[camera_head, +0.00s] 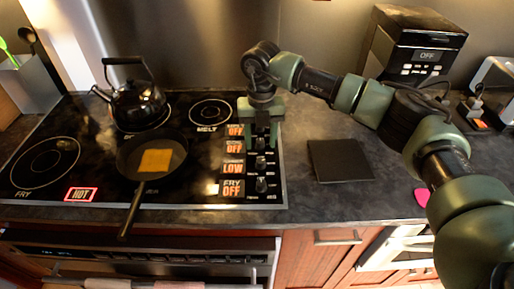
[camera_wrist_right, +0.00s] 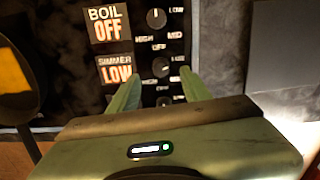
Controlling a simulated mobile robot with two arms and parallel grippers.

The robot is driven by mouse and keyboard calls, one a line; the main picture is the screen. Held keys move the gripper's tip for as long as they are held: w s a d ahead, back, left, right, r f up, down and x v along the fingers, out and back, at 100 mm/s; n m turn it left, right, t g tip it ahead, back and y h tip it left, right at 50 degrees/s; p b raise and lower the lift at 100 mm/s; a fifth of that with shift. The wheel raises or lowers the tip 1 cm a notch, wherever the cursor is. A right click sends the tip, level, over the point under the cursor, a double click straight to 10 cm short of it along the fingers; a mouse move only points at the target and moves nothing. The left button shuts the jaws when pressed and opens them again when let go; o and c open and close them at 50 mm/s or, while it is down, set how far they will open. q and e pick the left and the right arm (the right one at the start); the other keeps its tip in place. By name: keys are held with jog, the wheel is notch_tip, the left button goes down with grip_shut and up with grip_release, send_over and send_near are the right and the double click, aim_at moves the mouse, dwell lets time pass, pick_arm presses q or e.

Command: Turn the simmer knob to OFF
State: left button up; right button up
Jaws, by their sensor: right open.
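The simmer knob (camera_head: 261,163) is a small dark knob on the black control strip, beside a lit label reading LOW (camera_head: 233,168). In the right wrist view the simmer knob (camera_wrist_right: 161,67) is beside the label SIMMER LOW (camera_wrist_right: 116,72). My right gripper (camera_head: 262,143) points down over the control strip. Its green fingers are apart and empty. In the wrist view the fingertips (camera_wrist_right: 159,76) lie on either side of the simmer knob; whether they reach down to its height I cannot tell. My left gripper is out of view.
Other knobs stand close by, including the boil knob (camera_wrist_right: 156,18) and the fry knob (camera_head: 261,185). A pan (camera_head: 125,155) with a yellow-orange slice and a kettle (camera_head: 137,103) are on the cooktop. A dark square slab (camera_head: 340,160) lies to the right.

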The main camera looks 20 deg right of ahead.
aim_at(261, 161)
jog(key=f, duration=0.1)
jog(key=s+f+p, duration=0.1)
jog(key=f, duration=0.1)
jog(key=shift+s+f, duration=0.25)
jog(key=shift+f, duration=0.1)
jog(key=shift+w+f+p, duration=0.15)
jog(key=shift+f+p, duration=0.05)
jog(key=shift+f, duration=0.35)
jog(key=shift+w+f+p, duration=0.15)
jog(key=shift+f+p, duration=0.05)
jog(key=shift+f, duration=0.75)
grip_shut()
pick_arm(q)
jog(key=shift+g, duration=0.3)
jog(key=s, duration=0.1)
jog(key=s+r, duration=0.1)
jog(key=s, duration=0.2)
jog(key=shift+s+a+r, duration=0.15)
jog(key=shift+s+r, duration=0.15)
